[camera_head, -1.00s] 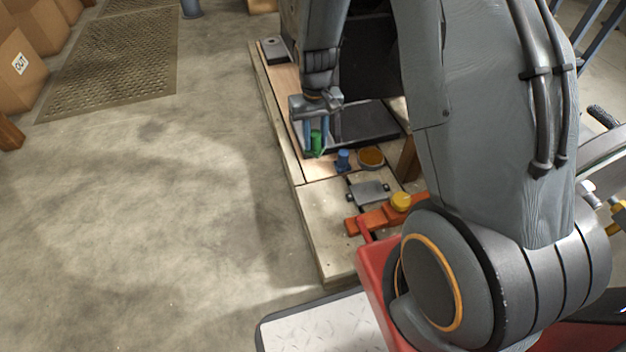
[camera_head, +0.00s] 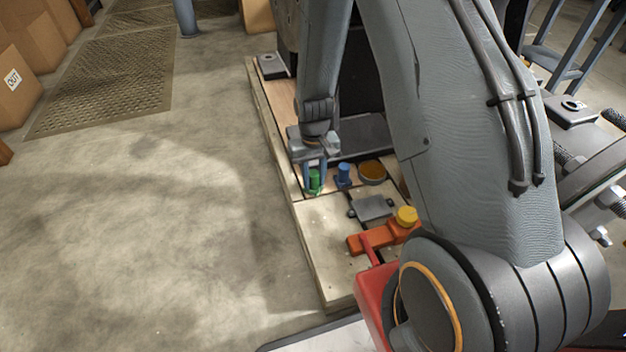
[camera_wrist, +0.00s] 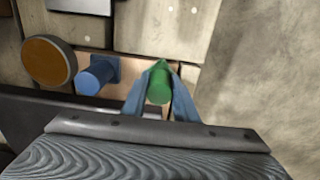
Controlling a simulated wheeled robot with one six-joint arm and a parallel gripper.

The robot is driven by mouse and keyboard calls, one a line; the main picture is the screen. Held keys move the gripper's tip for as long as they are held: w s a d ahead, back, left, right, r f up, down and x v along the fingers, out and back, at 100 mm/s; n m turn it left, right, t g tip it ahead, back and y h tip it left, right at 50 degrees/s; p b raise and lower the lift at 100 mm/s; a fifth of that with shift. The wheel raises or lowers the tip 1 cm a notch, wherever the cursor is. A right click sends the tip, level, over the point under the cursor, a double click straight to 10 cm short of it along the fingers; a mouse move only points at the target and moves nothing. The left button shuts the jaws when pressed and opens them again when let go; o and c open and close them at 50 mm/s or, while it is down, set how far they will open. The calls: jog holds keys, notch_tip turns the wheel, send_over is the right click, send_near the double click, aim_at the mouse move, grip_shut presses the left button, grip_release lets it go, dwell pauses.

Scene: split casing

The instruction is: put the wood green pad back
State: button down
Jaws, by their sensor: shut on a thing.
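The green pad (camera_head: 314,180) is a small green piece with a round knob, near the left edge of the wooden bench. My gripper (camera_head: 314,176) is shut on it, with a blue finger on either side. In the wrist view the green pad (camera_wrist: 159,86) sits between the two fingertips (camera_wrist: 160,92). Its underside is hidden, so I cannot tell whether it touches the surface below. A similar blue piece (camera_head: 343,174) stands just to its right; in the wrist view this blue piece (camera_wrist: 97,76) is to the left.
A round orange-brown disc (camera_head: 372,172) lies right of the blue piece. A grey plate (camera_head: 372,208) and an orange bar with a yellow knob (camera_head: 405,216) are nearer on the pale wooden bench top (camera_head: 318,225). A dark casing stands behind. Open floor (camera_head: 150,220) lies left.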

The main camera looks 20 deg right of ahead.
aim_at(314, 174)
jog(key=c, duration=1.4)
grip_release()
notch_tip(314, 174, up, 12)
jog(key=p, duration=0.6)
jog(key=s+a+r+n, duration=0.1)
jog(key=s+a+r, duration=0.2)
jog(key=a+r, duration=0.45)
jog(key=s+a+r+n, duration=0.2)
jog(key=s+a+r, duration=0.5)
jog(key=a+r, duration=0.15)
jog(key=s+a+r+n, duration=0.1)
jog(key=s+r, duration=0.2)
jog(key=s, duration=0.4)
jog(key=s+a+r+n+y, duration=0.1)
jog(key=s+a+r, duration=0.1)
jog(key=s+r, duration=0.2)
jog(key=s+a+r+n, duration=0.1)
jog(key=s+a+r, duration=0.1)
jog(key=s, duration=0.7)
jog(key=shift+s+r+n+y, duration=0.4)
jog(key=shift+r, duration=0.3)
